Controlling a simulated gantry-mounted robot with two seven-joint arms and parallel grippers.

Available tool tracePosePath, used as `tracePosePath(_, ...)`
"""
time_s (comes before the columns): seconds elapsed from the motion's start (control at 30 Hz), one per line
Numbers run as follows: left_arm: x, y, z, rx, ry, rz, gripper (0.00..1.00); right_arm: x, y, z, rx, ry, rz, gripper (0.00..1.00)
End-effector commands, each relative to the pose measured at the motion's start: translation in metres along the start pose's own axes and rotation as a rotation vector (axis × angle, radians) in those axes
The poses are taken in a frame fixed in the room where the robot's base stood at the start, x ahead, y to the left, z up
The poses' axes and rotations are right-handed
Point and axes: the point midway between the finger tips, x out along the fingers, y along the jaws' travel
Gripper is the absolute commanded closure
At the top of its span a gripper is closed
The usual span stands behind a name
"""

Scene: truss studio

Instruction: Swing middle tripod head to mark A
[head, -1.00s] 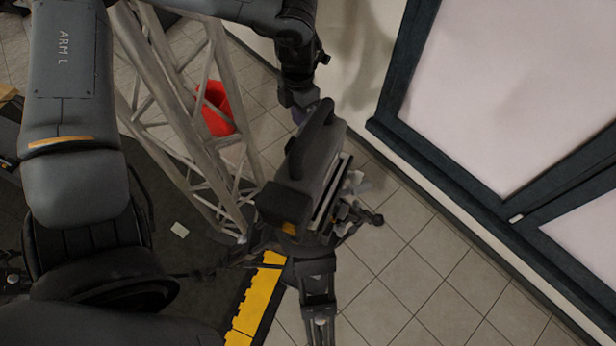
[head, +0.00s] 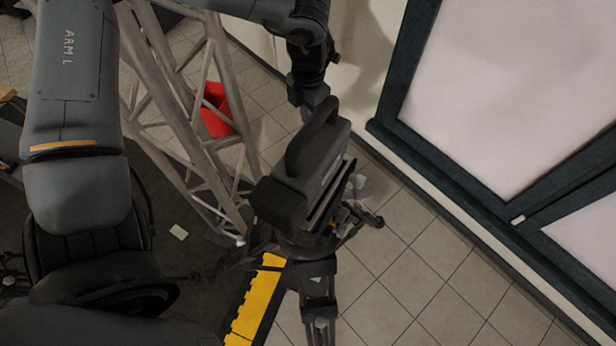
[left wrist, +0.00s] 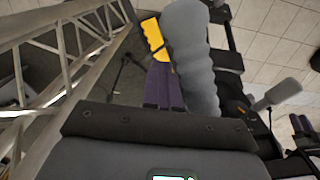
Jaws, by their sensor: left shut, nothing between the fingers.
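A dark grey camera (head: 322,165) with a thick top handle sits on a tripod head (head: 300,245) above black tripod legs (head: 318,305). My left arm reaches over from the top. Its gripper (head: 306,114) is at the far end of the camera, partly hidden behind the handle. In the left wrist view, the purple fingers of the left gripper (left wrist: 163,88) are shut together with nothing between them. A rounded grey part (left wrist: 190,50) stands right beside them; I cannot tell whether they touch. Mark A cannot be made out. My right gripper is not in view.
A metal truss (head: 185,100) stands close left of the camera, with a red object (head: 215,110) behind it. A yellow-and-black floor strip (head: 255,300) lies beside the tripod. Large framed panels (head: 500,90) line the right. The tiled floor at lower right is clear.

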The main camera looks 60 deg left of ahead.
Motion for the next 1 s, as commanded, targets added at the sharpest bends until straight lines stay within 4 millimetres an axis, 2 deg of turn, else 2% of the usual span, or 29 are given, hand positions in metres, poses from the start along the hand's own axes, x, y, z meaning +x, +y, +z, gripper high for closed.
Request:
tracePosePath(0.47,0.000,-0.002,0.002,0.000,0.000,-0.001,1.00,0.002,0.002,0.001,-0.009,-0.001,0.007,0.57)
tracePosePath(1.0,0.001,-0.015,0.013,0.001,0.000,0.000,1.00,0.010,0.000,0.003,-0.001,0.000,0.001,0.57)
